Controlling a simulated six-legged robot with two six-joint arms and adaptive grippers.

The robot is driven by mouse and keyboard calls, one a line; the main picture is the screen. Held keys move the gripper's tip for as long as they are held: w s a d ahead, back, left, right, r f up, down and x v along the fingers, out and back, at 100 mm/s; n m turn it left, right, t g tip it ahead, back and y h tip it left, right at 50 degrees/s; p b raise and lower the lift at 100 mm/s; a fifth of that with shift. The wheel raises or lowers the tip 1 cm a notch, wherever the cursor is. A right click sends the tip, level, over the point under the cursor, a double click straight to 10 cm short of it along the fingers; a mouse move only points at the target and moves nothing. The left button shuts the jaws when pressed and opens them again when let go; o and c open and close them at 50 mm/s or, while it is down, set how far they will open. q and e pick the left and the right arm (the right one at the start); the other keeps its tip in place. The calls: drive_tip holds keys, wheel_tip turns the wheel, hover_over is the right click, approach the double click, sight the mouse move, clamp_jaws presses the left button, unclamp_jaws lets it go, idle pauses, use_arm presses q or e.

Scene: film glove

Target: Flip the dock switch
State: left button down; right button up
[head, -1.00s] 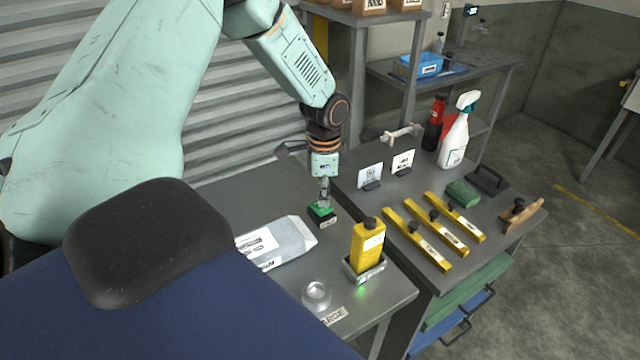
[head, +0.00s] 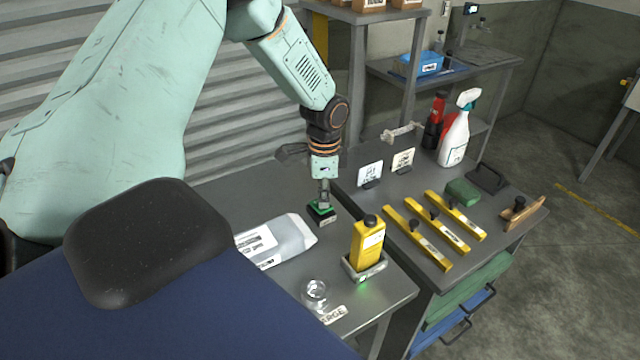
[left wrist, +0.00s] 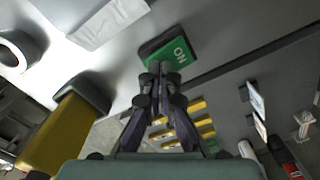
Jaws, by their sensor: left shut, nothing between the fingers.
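The dock switch is a small black box with a green top (head: 318,211) on the grey bench. In the left wrist view its green face (left wrist: 174,54) reads "ON". My left gripper (head: 323,203) points down at the switch, shut and empty. In the left wrist view the closed fingertips (left wrist: 161,70) lie at the edge of the green face; I cannot tell whether they touch it. A yellow bottle-shaped unit (head: 368,243) stands upright in a grey dock (head: 364,272) with a green light glowing at its front. My right gripper is not in view.
A clear-and-white pouch (head: 285,240) and a round glass piece (head: 315,292) lie on the bench near the switch. The adjoining bench holds several yellow bars (head: 417,238), small cards (head: 370,173), a green block (head: 462,192) and a white spray bottle (head: 455,138).

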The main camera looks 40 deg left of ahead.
use_arm(q)
drive_tip(key=shift+f, duration=0.4)
drive_tip(key=shift+s, duration=0.1)
drive_tip(key=shift+d, duration=0.1)
drive_tip(key=shift+r+p, duration=0.9)
drive_tip(key=shift+r, duration=0.05)
wheel_tip(320, 180, up, 2)
drive_tip(key=shift+p, duration=0.85)
wheel_tip(320, 180, up, 2)
drive_tip(key=shift+p, duration=1.15)
drive_tip(key=shift+r+p, duration=0.55)
drive_tip(key=shift+r, duration=0.05)
